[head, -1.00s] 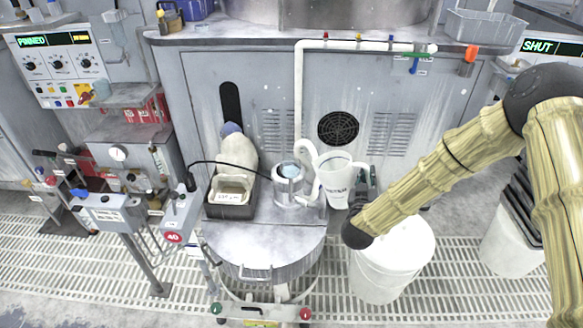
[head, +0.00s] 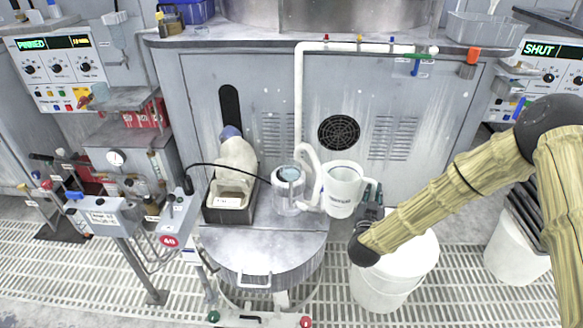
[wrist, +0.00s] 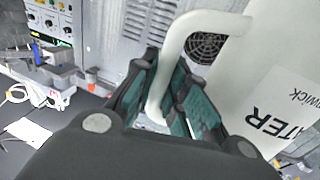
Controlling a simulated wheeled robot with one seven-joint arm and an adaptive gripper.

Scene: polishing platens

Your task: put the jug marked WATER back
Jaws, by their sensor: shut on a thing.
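The white jug (head: 341,190) stands upright at the right of the round grey drum lid in the head view. Its lettering is small there; in the wrist view the jug (wrist: 272,62) fills the right side, its label ending in "ATER". My gripper (head: 372,193) is at the jug's right side. In the wrist view my gripper (wrist: 172,108) has its teal-lined fingers closed around the jug's white handle (wrist: 182,45). The head view does not show clearly whether the jug's base touches anything.
A curved white tube (head: 308,160) is close left of the jug. A white lidded bucket (head: 385,290) stands below my arm.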

